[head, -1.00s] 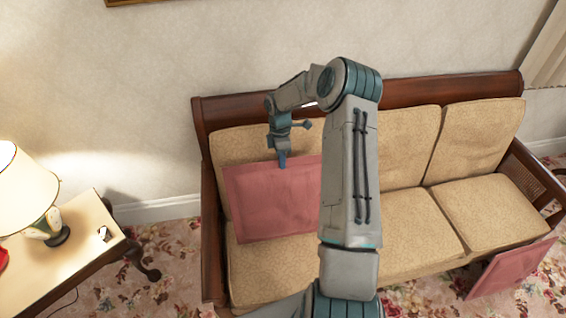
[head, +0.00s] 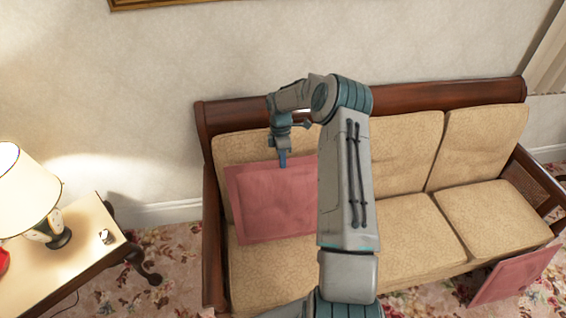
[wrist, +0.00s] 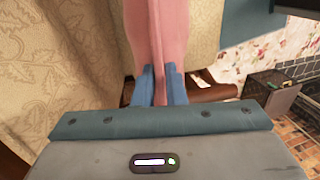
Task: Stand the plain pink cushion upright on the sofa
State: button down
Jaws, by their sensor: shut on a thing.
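A pink cushion (head: 275,203) is at the left end of the sofa (head: 415,225), its broad face toward the head camera and its upper edge leaning toward the backrest. My gripper (head: 283,160) is shut on its top edge from above. In the wrist view, the blue fingers of my gripper (wrist: 160,85) pinch the edge of the pink cushion (wrist: 157,35). My arm hides the cushion's right side. A second pink cushion (head: 515,274) leans on the floor at the sofa's front right. I cannot tell at this size whether either has a pattern.
A side table (head: 75,250) with a lamp (head: 25,190) stands left of the sofa. The sofa's middle and right seats are clear. The wooden back rail (head: 440,92) runs behind, near the wall. Flowered carpet (head: 165,250) lies between table and sofa.

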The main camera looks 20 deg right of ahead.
jog(key=shift+w+d+f+b, duration=0.1)
jog(key=shift+w+d+b, duration=0.1)
jog(key=shift+w, duration=0.6)
jog(key=shift+w+d+f+b, duration=0.1)
jog(key=shift+w+b, duration=0.05)
jog(key=shift+w, duration=0.6)
jog(key=c, duration=1.4)
grip_release()
jog(key=s+p+v, duration=0.2)
jog(key=p+v, duration=0.3)
jog(key=v, duration=0.4)
jog(key=shift+a+r, duration=0.25)
jog(key=shift+r, duration=0.35)
